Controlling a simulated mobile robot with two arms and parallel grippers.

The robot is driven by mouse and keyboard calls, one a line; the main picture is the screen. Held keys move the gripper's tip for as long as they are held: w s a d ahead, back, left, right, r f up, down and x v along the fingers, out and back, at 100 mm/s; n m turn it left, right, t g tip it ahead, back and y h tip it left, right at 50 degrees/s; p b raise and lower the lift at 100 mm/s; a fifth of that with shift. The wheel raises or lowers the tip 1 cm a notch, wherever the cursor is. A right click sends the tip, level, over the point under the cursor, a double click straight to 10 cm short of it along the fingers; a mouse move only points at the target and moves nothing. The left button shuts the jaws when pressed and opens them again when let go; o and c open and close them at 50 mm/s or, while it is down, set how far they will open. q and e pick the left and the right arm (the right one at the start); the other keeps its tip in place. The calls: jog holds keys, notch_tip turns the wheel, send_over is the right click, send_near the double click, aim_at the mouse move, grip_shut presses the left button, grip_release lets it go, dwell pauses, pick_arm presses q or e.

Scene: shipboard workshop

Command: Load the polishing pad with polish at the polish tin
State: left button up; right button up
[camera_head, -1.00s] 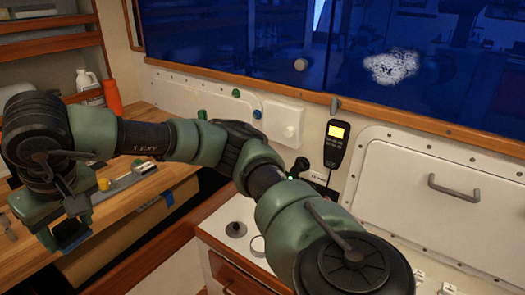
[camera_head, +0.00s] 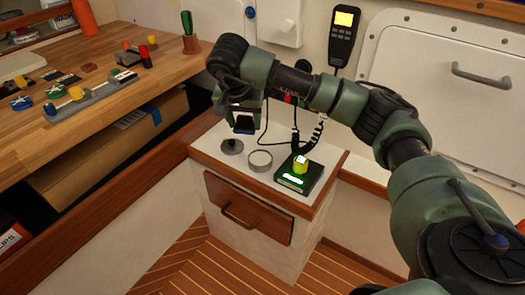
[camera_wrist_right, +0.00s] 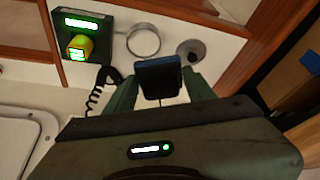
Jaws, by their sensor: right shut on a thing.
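My right gripper (camera_head: 243,108) is shut on the polishing pad (camera_head: 243,124), a dark block with a blue edge. It holds the pad in the air above the back left of the small white cabinet. In the right wrist view the pad (camera_wrist_right: 158,78) sits between the green fingers of the gripper (camera_wrist_right: 160,92). The polish tin (camera_head: 260,160), a round, pale, open-looking ring, stands on the cabinet top; it also shows in the wrist view (camera_wrist_right: 143,42). The pad appears apart from the tin. My left gripper is not in view.
A grey disc with a knob (camera_head: 232,147) lies left of the tin. A dark green device (camera_head: 298,176) with lit display and yellow object (camera_head: 300,165) stands right of it, with a coiled cord (camera_head: 316,135) behind. A wooden workbench (camera_head: 90,125) holds several small parts.

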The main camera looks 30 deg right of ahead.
jog(key=d+f+m+b, duration=0.1)
jog(key=f+b, duration=0.1)
jog(key=f, duration=0.1)
jog(key=d+f+b, duration=0.2)
jog(key=f, duration=0.2)
jog(key=d+f+m+b, duration=0.1)
jog(key=d+f+b, duration=0.1)
jog(key=f, duration=0.2)
jog(key=shift+w+d+f+m+g+h, duration=0.1)
jog(key=shift+w+f+m+g+h, duration=0.05)
jog(key=shift+w+m+g+h, duration=0.2)
notch_tip(320, 180, down, 2)
jog(key=shift+f+b, duration=0.15)
jog(key=shift+b, duration=0.95)
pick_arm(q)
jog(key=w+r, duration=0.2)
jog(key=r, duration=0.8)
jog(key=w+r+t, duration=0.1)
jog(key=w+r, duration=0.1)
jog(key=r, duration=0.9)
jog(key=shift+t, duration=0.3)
pick_arm(e)
jog(key=shift+f, duration=0.15)
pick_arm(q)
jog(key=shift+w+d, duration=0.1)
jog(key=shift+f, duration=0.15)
pick_arm(e)
jog(key=shift+f, duration=0.25)
